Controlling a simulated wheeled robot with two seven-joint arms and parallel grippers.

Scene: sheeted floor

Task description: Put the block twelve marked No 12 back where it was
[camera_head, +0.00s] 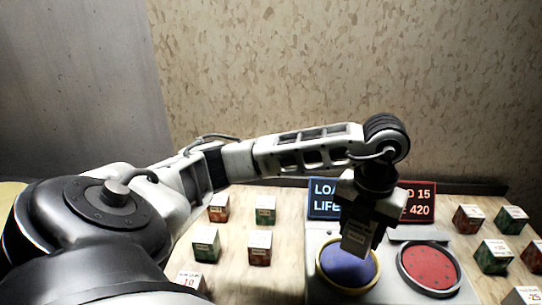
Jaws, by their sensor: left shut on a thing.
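My left gripper (362,246) reaches in from the left and points down above the blue round pad (345,275). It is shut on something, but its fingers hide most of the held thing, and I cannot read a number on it. No block that I can read as No 12 shows. On the left of the table stand several small red-brown and green blocks with pale tops, such as a green block (206,246) and a red-brown block (260,250). A front-left block (190,283) shows 10. My right gripper is not in view.
A red round pad (430,268) lies right of the blue one on a pale console. A dark display (323,198) behind is partly covered by my arm. More blocks, such as a green one (493,258), stand on the right. Bare tabletop (286,225) shows left of the console.

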